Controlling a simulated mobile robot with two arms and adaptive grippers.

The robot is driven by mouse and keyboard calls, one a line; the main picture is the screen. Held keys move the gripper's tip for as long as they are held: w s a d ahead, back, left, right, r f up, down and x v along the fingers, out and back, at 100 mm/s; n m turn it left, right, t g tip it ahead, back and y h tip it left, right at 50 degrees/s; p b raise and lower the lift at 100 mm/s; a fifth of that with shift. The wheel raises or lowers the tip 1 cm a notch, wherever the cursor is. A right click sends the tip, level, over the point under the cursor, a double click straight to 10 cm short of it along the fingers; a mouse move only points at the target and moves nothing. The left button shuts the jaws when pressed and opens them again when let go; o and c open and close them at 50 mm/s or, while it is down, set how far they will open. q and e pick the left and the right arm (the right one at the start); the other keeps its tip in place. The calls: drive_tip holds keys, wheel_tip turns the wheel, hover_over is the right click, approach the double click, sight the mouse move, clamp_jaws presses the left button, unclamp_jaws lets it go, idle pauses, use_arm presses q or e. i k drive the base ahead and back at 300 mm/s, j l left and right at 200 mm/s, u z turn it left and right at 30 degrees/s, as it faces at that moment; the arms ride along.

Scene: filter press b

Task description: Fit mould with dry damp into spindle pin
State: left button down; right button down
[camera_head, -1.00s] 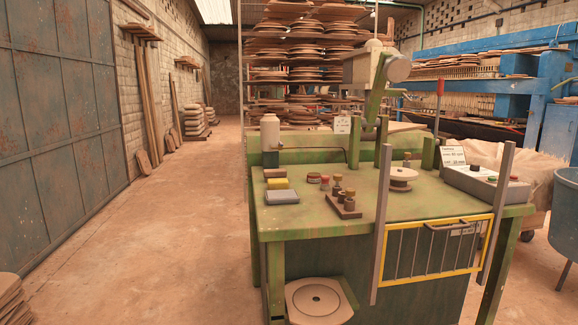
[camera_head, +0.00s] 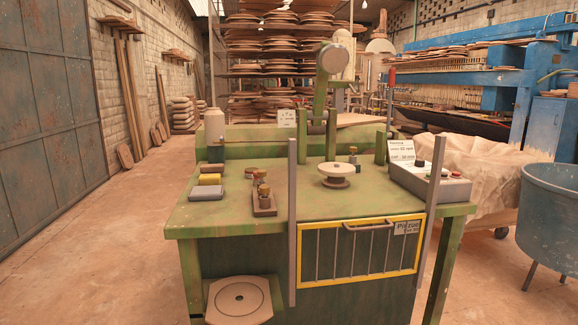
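A green bench machine (camera_head: 200,217) stands in the middle of the head view. A pale round disc on a darker round base (camera_head: 337,171) sits on its top, under the raised arm with a round end (camera_head: 332,58). I cannot tell whether this is the spindle, and no pin shows clearly. A pale round plate with a small dark centre (camera_head: 239,299) lies low at the machine's front left. It may be the mould; whether it is dry or damp cannot be told. Neither of my grippers is in view.
A yellow-framed barred guard (camera_head: 361,222) between grey uprights covers the machine's front. A wooden block with small knobbed pieces (camera_head: 264,203), a yellow block (camera_head: 210,179) and a control box (camera_head: 428,184) are on top. A blue tub (camera_head: 560,205) stands right. The left floor is clear.

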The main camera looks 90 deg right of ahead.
sight(337, 167)
drive_tip(key=k+l, duration=0.15)
drive_tip(key=k, duration=0.3)
drive_tip(key=k+l, duration=0.15)
drive_tip(key=k, duration=0.3)
drive_tip(key=k+z, duration=0.2)
drive_tip(key=z, duration=2.35)
